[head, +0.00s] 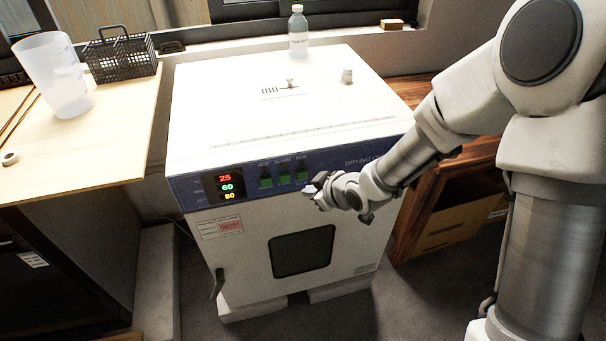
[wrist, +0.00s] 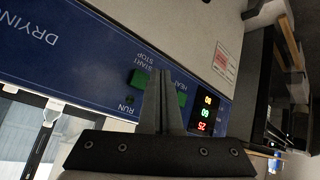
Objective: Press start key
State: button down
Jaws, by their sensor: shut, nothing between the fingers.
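The drying oven (head: 205,255) has a blue control panel (head: 333,164) with three green keys in a row. In the wrist view, the panel (wrist: 75,55) appears rotated, and a green key (wrist: 139,79) sits beside the "START STOP" lettering. Another green key (wrist: 182,99) by the "HEAT" lettering is partly behind my fingers. In the head view, the rightmost key (head: 302,172) is just above and left of my gripper (head: 309,190). My gripper (wrist: 161,74) is shut and empty, its fingers pointing at the panel. Contact with a key cannot be told.
A lit display (head: 228,187) shows red, green and yellow digits. A bottle (head: 298,35) and a small knob (head: 347,76) stand on the oven top. A table (head: 120,150) on the left holds a beaker (head: 55,75) and a black basket (head: 120,62).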

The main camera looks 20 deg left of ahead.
aim_at(301, 178)
jog(key=shift+w+a, duration=0.55)
jog(key=shift+w, duration=0.3)
dwell(1.5)
jog(key=shift+w+a, duration=0.2)
jog(key=shift+w, duration=0.2)
jog(key=shift+w+a, duration=0.45)
jog(key=shift+w, duration=0.2)
dwell(0.8)
jog(key=shift+s, duration=0.1)
dwell(0.4)
jog(key=shift+s+d, duration=0.65)
jog(key=shift+s, duration=0.3)
jog(key=shift+b, duration=0.3)
jog(key=s+d, duration=0.1)
jog(key=s, duration=0.1)
jog(key=s+d, duration=0.1)
jog(key=s, duration=0.1)
jog(key=shift+s+d+b, duration=0.1)
jog(key=shift+d+b, duration=0.2)
